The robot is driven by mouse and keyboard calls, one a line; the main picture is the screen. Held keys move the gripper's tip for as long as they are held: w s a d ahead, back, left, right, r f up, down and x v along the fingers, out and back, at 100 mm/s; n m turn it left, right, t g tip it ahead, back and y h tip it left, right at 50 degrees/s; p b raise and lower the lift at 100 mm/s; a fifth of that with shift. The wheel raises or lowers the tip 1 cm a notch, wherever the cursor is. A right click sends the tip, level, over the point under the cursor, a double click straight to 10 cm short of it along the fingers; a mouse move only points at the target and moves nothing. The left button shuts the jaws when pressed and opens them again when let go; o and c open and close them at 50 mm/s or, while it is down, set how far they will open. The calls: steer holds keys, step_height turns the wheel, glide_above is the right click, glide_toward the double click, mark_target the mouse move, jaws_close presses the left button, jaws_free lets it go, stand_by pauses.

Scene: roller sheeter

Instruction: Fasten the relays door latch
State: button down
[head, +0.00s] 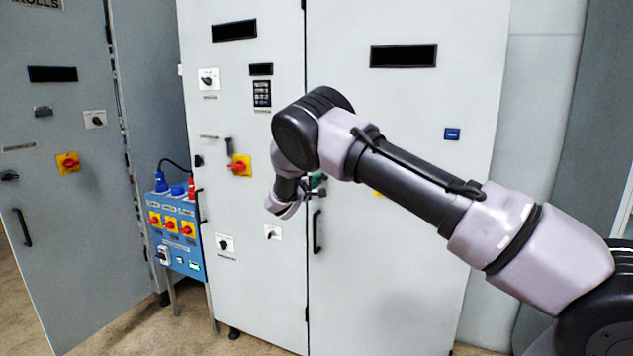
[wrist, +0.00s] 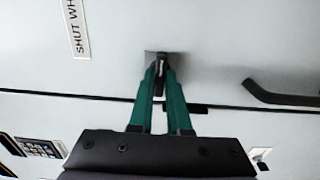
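The latch (wrist: 163,58) is a small dark piece on a grey plate, on the pale cabinet door just beside the door seam in the wrist view. My gripper (wrist: 161,74) has green fingers, one on each side of the latch, with their tips close together and seemingly touching it. In the head view, my gripper (head: 318,182) is at the seam between two tall cabinet doors, mostly behind my own arm, and the latch is hidden there. The right-hand door (head: 400,110) looks flush with its neighbour.
A black door handle (head: 317,232) is below my gripper; it also shows in the wrist view (wrist: 280,97). A red-and-yellow switch (head: 239,165) is on the left-hand door. A blue socket box (head: 175,232) on legs stands left of the cabinet.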

steer(key=shift+n, duration=0.3)
steer(key=n, duration=1.7)
stand_by(0.3)
steer(key=shift+n, duration=0.3)
stand_by(0.3)
steer(key=c, duration=0.9)
jaws_free()
steer(key=shift+o, duration=0.2)
steer(key=shift+s, duration=0.1)
steer(key=v, duration=1)
steer(key=shift+s, duration=0.3)
